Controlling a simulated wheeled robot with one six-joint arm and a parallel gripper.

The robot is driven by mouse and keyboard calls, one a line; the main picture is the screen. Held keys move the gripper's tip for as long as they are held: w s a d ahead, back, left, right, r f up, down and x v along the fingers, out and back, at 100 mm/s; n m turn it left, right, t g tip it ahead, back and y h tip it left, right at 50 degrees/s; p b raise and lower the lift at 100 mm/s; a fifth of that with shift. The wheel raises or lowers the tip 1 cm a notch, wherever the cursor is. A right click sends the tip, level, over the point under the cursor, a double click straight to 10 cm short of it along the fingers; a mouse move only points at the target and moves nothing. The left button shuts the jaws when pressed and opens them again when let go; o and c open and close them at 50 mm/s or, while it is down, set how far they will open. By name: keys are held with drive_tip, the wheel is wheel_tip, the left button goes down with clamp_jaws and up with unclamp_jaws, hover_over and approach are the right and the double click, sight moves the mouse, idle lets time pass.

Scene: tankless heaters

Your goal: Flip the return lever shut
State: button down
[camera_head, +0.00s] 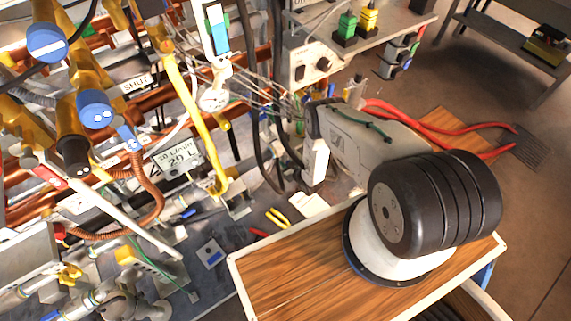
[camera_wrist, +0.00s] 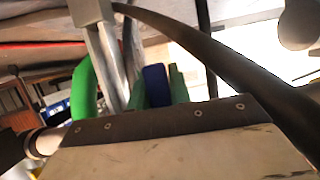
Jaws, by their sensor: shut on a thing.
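In the wrist view my gripper (camera_wrist: 158,74) has green fingers, shut on a blue piece (camera_wrist: 155,86) between them. It looks like a lever grip, but the rest of it is hidden behind the fingers and the steel plate. A grey metal bar (camera_wrist: 101,45) stands just beyond. A "SHUT" label (camera_head: 136,84) hangs among the pipes at the left. A yellow lever (camera_head: 183,95) slopes down beside it, and a pale bar (camera_head: 130,220) runs below. I cannot tell which is the return lever.
Copper pipes, brass valves with blue caps (camera_head: 95,110) and a "29 L" plate (camera_head: 178,157) crowd the left. A dark hose (camera_wrist: 215,50) crosses close to my gripper. Red hoses (camera_head: 450,123) lie behind my arm. Open floor (camera_head: 480,85) shows at the right.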

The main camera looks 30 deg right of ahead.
drive_tip(key=c, duration=1.3)
unclamp_jaws()
drive_tip(key=shift+v, duration=3.9)
